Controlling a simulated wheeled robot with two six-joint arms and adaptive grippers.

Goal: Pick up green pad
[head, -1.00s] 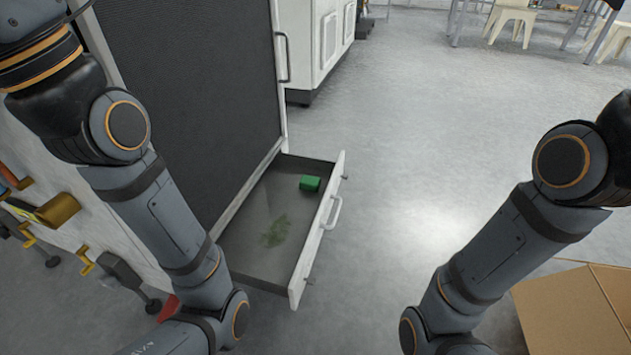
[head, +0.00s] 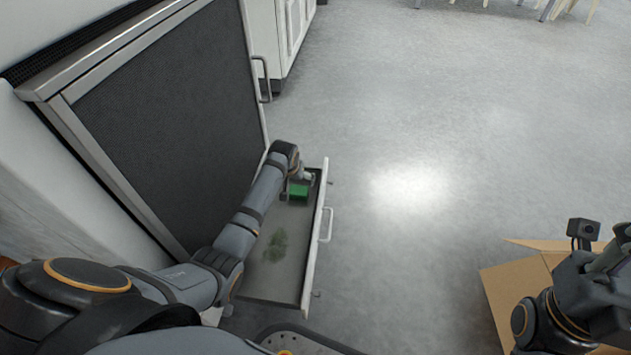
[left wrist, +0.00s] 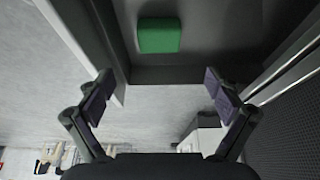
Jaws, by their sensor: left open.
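The green pad (head: 298,191) lies in the far end of an open drawer (head: 270,288). My left arm reaches over the drawer from the left, and my left gripper (head: 300,178) is at the far end, close to the pad. In the left wrist view the green pad (left wrist: 159,36) lies on the dark drawer floor, ahead of the open, empty fingers of my left gripper (left wrist: 161,95). The pad is apart from both fingers. My right arm shows at the right over a cardboard box; whether its gripper is open or shut cannot be seen.
The drawer front has a white handle (head: 327,225). A faint green patch (head: 276,245) marks the drawer floor. A dark-panelled cabinet (head: 165,125) stands left of the drawer. An open cardboard box (head: 505,290) is at the lower right. The floor between is clear.

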